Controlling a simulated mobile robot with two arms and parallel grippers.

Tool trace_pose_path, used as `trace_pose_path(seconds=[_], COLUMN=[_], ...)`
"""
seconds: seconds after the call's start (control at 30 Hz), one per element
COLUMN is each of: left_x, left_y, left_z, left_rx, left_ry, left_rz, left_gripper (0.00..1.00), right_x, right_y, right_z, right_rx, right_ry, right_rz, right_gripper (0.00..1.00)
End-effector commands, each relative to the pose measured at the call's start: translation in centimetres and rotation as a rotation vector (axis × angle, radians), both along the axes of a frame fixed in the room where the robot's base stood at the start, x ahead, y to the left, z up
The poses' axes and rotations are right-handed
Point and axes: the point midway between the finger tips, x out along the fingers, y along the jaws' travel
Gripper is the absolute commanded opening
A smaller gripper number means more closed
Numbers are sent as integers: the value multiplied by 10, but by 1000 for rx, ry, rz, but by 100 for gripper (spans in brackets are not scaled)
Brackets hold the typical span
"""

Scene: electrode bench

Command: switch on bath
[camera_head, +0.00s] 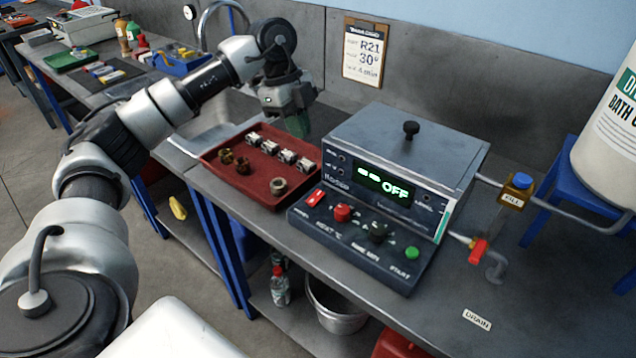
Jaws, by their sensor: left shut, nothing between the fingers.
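The bath (408,150) is a grey box with a lid and a black knob on top, standing on the bench. Its display (384,181) reads OFF in green. On its sloped front panel are a red rocker switch (315,198), a red knob (342,212), a black knob (377,232) and a green START button (411,253). My left gripper (297,124) points down above the back of the red tray, left of the bath and apart from it. It is shut with nothing seen in it. My right gripper is not in view.
The red tray (222,160) holds several metal fittings beside the bath. A blue FILL valve (515,190) and a red-handled drain valve (479,250) stick out at its right. A large white container (607,140) stands at the far right.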

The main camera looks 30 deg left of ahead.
Motion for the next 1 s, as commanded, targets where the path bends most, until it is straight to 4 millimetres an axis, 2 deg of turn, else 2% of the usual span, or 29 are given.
trace_pose_path(seconds=[0.17, 0.27, 0.43, 0.7, 0.83, 1.0], left_x=[0, 0, 1, 4, 7, 8], left_y=[-4, -9, -20, -31, -30, -30], left_z=[-11, -26, -61, -111, -125, -135], left_rx=[0, 1, 0, 0, 0, 1], left_ry=[3, 3, 5, 4, 1, 1], left_rz=[-2, -2, -1, 1, 1, 0], left_gripper=[0, 0, 0, 0, 0, 0], right_x=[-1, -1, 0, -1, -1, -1], right_y=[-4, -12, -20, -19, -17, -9], right_z=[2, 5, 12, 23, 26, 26], right_rx=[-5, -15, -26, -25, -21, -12], right_ry=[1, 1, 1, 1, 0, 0], right_rz=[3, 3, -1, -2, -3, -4], right_gripper=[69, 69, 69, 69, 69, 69])
